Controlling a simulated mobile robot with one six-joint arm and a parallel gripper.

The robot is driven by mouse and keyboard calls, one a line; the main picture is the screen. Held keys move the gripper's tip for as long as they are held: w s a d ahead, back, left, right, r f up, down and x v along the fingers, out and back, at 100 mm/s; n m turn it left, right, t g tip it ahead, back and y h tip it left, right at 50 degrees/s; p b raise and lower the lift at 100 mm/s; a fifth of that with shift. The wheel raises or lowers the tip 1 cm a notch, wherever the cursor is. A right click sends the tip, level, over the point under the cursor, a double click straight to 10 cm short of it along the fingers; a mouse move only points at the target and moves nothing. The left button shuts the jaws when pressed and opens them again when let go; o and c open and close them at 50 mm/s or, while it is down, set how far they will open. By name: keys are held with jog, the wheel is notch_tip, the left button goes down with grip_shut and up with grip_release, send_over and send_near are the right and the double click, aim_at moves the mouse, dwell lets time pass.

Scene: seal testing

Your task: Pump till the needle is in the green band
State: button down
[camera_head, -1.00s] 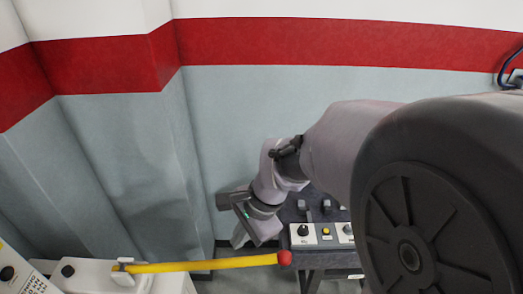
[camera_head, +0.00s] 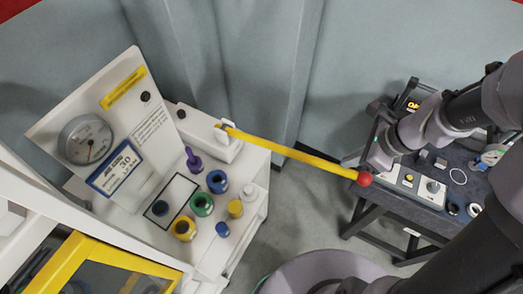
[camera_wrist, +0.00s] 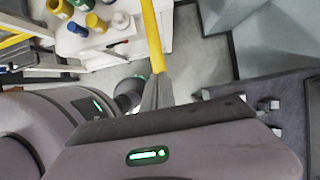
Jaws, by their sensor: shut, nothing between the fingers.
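The round gauge (camera_head: 85,140) is on the white panel at the left in the head view. Its dark needle points downward; a green band cannot be made out. The yellow pump lever (camera_head: 290,150) runs from a white block (camera_head: 215,140) to a red ball (camera_head: 365,179) at its free end. My gripper (camera_head: 376,150) is beside the ball, and its fingertips are mostly hidden there. In the wrist view the lever (camera_wrist: 152,35) reaches my shut gripper (camera_wrist: 157,92), with nothing held between the fingers. The red ball is not visible there.
A white bench (camera_head: 262,165) carries several coloured cups and fittings, with a blue-edged card (camera_head: 117,168) below the gauge. A dark table (camera_head: 455,185) with knobs and switches stands at the right, behind my arm. Grey floor shows between them.

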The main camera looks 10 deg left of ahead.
jog(key=shift+f, duration=0.1)
notch_tip(320, 180, down, 15)
jog(key=b, duration=1.3)
jog(key=shift+s+d, duration=0.15)
jog(key=shift+d, duration=0.05)
jog(key=shift+r, duration=0.2)
jog(key=r+p, duration=0.8)
jog(key=r, duration=0.1)
jog(key=r+p, duration=0.4)
jog(key=shift+a+r, duration=0.3)
jog(key=shift+r, duration=0.05)
notch_tip(320, 180, down, 14)
jog(key=b, duration=1.2)
jog(key=shift+d+f, duration=0.15)
jog(key=shift+d, duration=0.15)
